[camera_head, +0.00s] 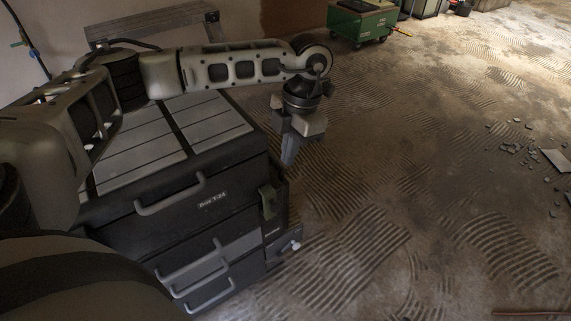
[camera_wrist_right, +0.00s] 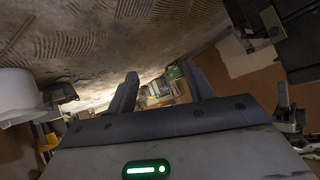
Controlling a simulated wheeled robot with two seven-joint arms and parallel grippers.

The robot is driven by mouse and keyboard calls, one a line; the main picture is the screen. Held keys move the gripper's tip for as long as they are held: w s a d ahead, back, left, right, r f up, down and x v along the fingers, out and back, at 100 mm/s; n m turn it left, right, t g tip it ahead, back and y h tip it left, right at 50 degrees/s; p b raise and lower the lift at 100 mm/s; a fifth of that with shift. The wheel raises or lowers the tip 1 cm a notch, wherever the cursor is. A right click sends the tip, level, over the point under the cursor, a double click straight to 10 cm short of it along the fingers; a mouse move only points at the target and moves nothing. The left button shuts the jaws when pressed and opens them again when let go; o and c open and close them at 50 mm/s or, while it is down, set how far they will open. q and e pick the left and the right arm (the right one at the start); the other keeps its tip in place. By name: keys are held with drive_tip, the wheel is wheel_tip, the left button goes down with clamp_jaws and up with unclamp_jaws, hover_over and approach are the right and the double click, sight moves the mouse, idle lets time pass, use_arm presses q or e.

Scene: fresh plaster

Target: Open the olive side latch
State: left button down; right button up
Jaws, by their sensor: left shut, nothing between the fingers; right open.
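The olive side latch (camera_head: 268,201) is on the right-hand front corner of the dark tool box (camera_head: 165,207), near its top drawer. It looks upright against the box; I cannot tell whether it is fastened. My left gripper (camera_head: 288,160) points down above and slightly right of the latch, apart from it, with its fingers shut and empty. In the right wrist view, my right gripper (camera_wrist_right: 160,85) is open with nothing between its fingers. An olive piece on a dark box (camera_wrist_right: 272,24), probably the latch, shows at the upper right there.
The box has grey drawer handles (camera_head: 170,195) and a light knob (camera_head: 294,245) low on its right side. A green wheeled cart (camera_head: 357,28) stands at the back. Rubble (camera_head: 520,148) lies far right. The ridged floor right of the box is mostly clear.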

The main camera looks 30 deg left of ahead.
sight(278, 204)
use_arm(q)
drive_tip(key=f, duration=0.3)
drive_tip(key=s+f+b, duration=0.1)
drive_tip(key=f, duration=0.3)
drive_tip(key=s+f+b, duration=0.1)
drive_tip(key=f, duration=0.3)
drive_tip(key=shift+a+f, duration=0.15)
drive_tip(key=shift+a, duration=0.25)
drive_tip(key=shift+s+f, duration=0.1)
drive_tip(key=shift+f, duration=0.35)
use_arm(e)
drive_tip(key=shift+w+a+r+t+y, duration=0.1)
drive_tip(key=shift+a+r+t+y, duration=0.2)
drive_tip(key=shift+a+r+t, duration=0.15)
use_arm(q)
drive_tip(key=shift+f, duration=0.1)
use_arm(e)
drive_tip(key=shift+d, duration=0.15)
